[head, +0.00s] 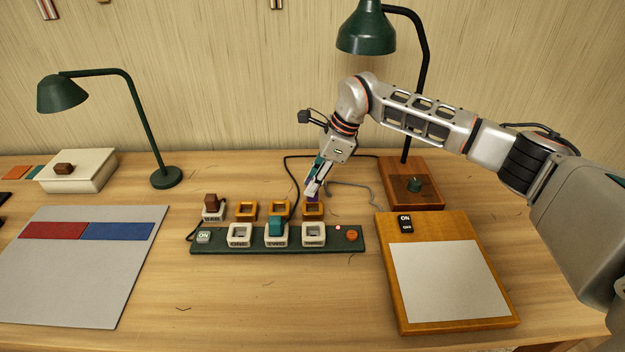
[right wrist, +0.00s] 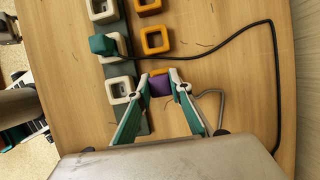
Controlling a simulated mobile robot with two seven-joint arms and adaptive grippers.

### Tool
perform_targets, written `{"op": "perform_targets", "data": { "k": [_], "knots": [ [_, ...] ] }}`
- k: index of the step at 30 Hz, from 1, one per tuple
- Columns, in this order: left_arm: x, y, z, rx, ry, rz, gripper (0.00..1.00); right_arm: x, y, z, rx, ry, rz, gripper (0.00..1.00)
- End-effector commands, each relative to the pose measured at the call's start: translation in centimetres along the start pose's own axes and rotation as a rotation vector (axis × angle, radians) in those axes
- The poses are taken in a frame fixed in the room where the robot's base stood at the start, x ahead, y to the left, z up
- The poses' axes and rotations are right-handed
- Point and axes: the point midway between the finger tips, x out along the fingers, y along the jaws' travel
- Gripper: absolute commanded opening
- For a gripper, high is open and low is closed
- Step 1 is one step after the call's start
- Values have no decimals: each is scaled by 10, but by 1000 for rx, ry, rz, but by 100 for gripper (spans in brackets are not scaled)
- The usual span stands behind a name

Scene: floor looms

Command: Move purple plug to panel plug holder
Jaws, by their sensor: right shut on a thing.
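The purple plug (head: 311,198) is between the fingertips of my right gripper (head: 313,192), which is shut on it. The purple plug also shows in the right wrist view (right wrist: 160,86), at the rightmost orange holder (head: 313,211); I cannot tell whether it is seated or lifted slightly. The green panel (head: 213,247) lies just in front and has white plug holders. Its right holder (head: 314,236) is empty, its middle holder has a teal plug (head: 276,227), and its left holder (head: 239,236) is empty. My left gripper is not in view.
Two empty orange holders (head: 246,211) stand left of the gripper, beside a white holder with a brown plug (head: 211,201). A wooden board (head: 390,272) with an ON/OFF switch is at right. A green lamp (head: 366,30) rises behind the arm. A black cable (right wrist: 272,60) runs nearby.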

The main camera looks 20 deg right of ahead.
Motion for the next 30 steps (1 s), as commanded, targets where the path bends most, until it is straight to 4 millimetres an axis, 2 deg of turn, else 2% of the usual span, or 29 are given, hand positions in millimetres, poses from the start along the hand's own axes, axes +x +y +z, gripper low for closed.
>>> {"op": "perform_targets", "data": {
  "k": [10,30],
  "knots": [
    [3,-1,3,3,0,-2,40,15,0,-7,2,1,2,0],
    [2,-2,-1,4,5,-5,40,14,0,-6,0,0,0,0]
  ]
}}
